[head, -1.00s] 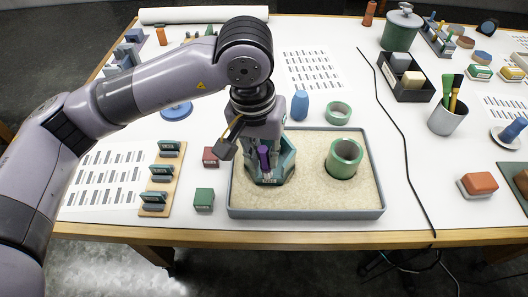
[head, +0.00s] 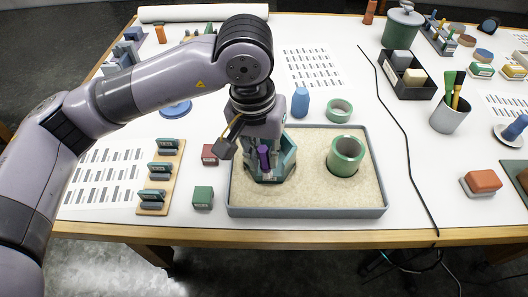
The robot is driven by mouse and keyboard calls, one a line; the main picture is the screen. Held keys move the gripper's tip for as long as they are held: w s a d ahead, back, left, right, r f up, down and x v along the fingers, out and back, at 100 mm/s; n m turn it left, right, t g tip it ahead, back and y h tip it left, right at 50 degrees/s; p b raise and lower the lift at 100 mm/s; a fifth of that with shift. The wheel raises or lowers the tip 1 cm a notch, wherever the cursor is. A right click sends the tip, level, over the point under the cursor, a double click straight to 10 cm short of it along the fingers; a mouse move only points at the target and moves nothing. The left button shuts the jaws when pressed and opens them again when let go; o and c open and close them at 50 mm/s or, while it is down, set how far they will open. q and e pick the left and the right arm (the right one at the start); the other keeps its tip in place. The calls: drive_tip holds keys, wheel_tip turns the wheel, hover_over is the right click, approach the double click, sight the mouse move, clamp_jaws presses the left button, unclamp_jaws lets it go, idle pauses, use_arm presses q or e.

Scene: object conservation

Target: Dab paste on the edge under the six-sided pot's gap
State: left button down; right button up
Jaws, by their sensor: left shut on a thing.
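The six-sided pot (head: 284,166) is teal and sits in the sand of a grey tray (head: 300,212), left of the middle. My left gripper (head: 263,155) points down over the pot and is shut on a purple stick-like tool (head: 264,160). The tool's lower end is at or inside the pot's near side; I cannot tell whether it touches the wall. The gripper and wrist hide much of the pot, its gap and any paste. My right gripper is out of the picture.
A green round pot (head: 346,156) stands in the same sand to the right. A wooden rack (head: 158,180), a green block (head: 203,197) and a red block (head: 210,155) lie left of the tray. A blue bottle (head: 300,103) and green ring (head: 339,110) stand behind it. A black cable (head: 399,135) runs at the right.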

use_arm(q)
drive_tip(key=shift+f+b, duration=0.1)
drive_tip(key=shift+b, duration=0.3)
idle(0.6)
drive_tip(key=shift+s+b, duration=0.1)
drive_tip(key=shift+b, duration=0.2)
idle(0.9)
drive_tip(key=shift+r, duration=0.75)
drive_tip(key=shift+d, duration=0.1)
drive_tip(key=shift+d+f+b, duration=0.2)
drive_tip(key=shift+d+b, duration=0.05)
drive_tip(key=shift+b, duration=0.2)
drive_tip(key=shift+d+r, duration=0.1)
drive_tip(key=shift+d, duration=0.15)
drive_tip(key=shift+f+b, duration=0.6)
drive_tip(key=shift+b, duration=0.2)
